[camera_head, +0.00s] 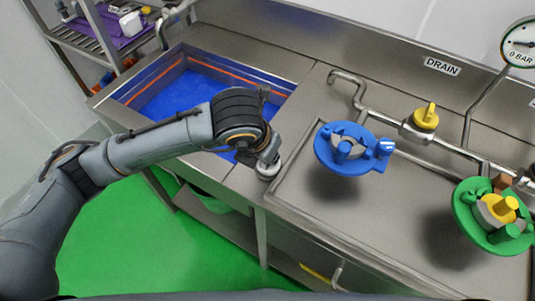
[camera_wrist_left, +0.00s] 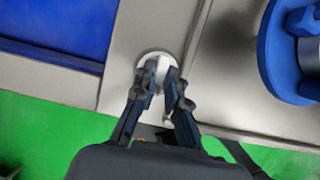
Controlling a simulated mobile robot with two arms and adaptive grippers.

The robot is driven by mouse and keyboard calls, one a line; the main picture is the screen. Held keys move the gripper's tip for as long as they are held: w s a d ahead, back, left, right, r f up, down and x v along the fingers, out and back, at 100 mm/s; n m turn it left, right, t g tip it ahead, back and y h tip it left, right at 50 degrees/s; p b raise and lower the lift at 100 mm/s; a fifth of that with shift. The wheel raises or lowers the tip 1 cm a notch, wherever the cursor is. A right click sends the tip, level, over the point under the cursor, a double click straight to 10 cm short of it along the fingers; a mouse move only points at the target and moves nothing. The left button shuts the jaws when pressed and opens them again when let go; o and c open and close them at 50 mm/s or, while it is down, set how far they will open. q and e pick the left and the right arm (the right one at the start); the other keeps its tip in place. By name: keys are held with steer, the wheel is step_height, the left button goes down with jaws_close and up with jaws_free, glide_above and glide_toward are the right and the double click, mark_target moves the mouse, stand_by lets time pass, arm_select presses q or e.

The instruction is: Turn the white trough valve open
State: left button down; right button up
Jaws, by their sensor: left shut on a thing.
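The white trough valve (camera_head: 268,170) sits on the steel counter just right of the blue-lined trough (camera_head: 185,92). In the left wrist view the white valve (camera_wrist_left: 157,60) is a round knob with a raised grip. My left gripper (camera_head: 272,152) comes down on it from above. In the left wrist view the two dark fingers (camera_wrist_left: 160,78) are closed on the knob's raised grip, one on each side. The fingers and wrist hide part of the knob. My right gripper is not in view.
A blue round fixture (camera_head: 345,165) and a green one (camera_head: 480,238) stand over the steel basin at right. A yellow valve (camera_head: 426,117) sits on the pipe below the DRAIN sign (camera_head: 442,66). A gauge (camera_head: 520,43) is at top right. The floor is green.

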arm_select(q)
steer(key=c, duration=1.4)
jaws_free()
steer(key=v, duration=1.2)
